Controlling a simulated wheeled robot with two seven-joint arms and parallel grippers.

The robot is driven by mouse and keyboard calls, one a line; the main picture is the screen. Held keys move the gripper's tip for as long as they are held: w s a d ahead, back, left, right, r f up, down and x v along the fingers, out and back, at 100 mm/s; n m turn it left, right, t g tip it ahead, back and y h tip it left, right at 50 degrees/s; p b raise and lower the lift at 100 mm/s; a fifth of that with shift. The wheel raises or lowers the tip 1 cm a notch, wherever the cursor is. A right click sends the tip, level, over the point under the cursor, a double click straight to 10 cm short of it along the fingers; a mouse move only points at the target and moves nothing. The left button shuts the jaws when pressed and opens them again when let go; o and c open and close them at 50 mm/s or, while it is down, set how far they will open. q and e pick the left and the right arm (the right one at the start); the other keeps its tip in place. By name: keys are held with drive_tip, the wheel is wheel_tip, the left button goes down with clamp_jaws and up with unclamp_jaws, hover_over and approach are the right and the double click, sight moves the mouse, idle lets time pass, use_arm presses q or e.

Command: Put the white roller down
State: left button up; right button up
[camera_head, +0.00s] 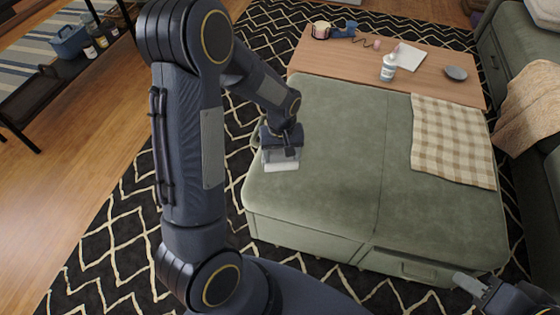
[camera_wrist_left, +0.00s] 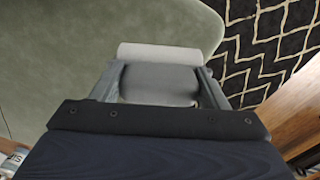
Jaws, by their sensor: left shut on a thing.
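The white roller (camera_head: 281,165) is at the left end of the green ottoman's top (camera_head: 330,190), under my left gripper (camera_head: 286,152). In the left wrist view the white roller (camera_wrist_left: 172,54) lies across the fingertips, with a grey part between the fingers. My left gripper (camera_wrist_left: 158,85) is shut on it. I cannot tell whether the roller touches the ottoman's surface. My right gripper (camera_head: 472,286) shows only in part at the lower right corner, and its jaws are unclear.
A checked cloth (camera_head: 452,140) lies on the ottoman's right side. Behind stands a wooden table (camera_head: 350,62) with a white bottle (camera_head: 388,67), a grey disc (camera_head: 456,73) and other items. The ottoman's middle is clear. A black patterned rug (camera_head: 110,245) surrounds it.

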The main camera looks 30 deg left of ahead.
sight(280, 160)
use_arm(q)
drive_tip(key=f, duration=0.1)
drive_tip(key=w+a+f, duration=0.1)
drive_tip(key=w+f, duration=0.1)
drive_tip(key=shift+a, duration=0.25)
drive_tip(key=shift+w+a+f+b, duration=0.15)
drive_tip(key=shift+f+b, duration=0.6)
drive_tip(key=shift+f, duration=0.95)
drive_tip(key=shift+f, duration=0.1)
drive_tip(key=o, duration=0.6)
drive_tip(key=shift+f, duration=0.15)
drive_tip(key=o, duration=0.4)
drive_tip(key=shift+o, duration=0.2)
